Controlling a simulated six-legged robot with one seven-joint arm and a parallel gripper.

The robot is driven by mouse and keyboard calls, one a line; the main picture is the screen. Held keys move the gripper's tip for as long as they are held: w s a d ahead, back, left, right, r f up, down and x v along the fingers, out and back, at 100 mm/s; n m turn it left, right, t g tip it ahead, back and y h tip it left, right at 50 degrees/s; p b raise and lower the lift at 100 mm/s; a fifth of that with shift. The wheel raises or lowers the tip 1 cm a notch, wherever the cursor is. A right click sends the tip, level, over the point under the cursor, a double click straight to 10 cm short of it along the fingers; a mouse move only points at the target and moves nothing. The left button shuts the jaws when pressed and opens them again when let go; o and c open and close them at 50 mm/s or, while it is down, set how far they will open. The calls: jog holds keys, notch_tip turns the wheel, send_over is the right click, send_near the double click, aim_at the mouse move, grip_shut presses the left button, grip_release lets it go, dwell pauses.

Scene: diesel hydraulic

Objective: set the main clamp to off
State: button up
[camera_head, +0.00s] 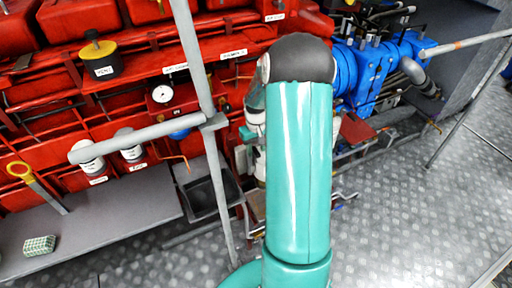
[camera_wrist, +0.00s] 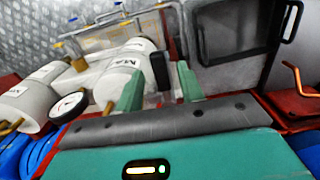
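My gripper (camera_wrist: 160,88) shows in the wrist view as two green fingers standing apart, so it is open. A dark upright part (camera_wrist: 160,70) shows between the fingers; I cannot tell whether they touch it. Just left of the fingers is a white cylinder (camera_wrist: 122,76) with black lettering that seems to begin with "MA". No part can be surely read as the main clamp, and its setting cannot be read.
The red engine (camera_head: 120,70) fills the left of the head view, with a gauge (camera_head: 162,94) and a grey rail (camera_head: 135,137). Blue machinery (camera_head: 375,70) is behind at right. An orange lever (camera_wrist: 293,78) is right in the wrist view. The floor (camera_head: 410,200) is clear at right.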

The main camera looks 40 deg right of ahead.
jog(key=shift+w+f, duration=0.15)
grip_shut()
jog(key=shift+a+m, duration=0.15)
jog(key=shift+m, duration=0.15)
jog(key=shift+w+a+m, duration=0.45)
jog(key=shift+a+m, duration=0.1)
jog(key=shift+m, duration=0.9)
jog(key=shift+w+a+m, duration=0.45)
jog(key=shift+a+m, duration=0.05)
jog(key=shift+m, duration=0.9)
jog(key=shift+w+a+m, duration=0.45)
jog(key=shift+a+m, duration=0.1)
jog(key=shift+m, duration=0.9)
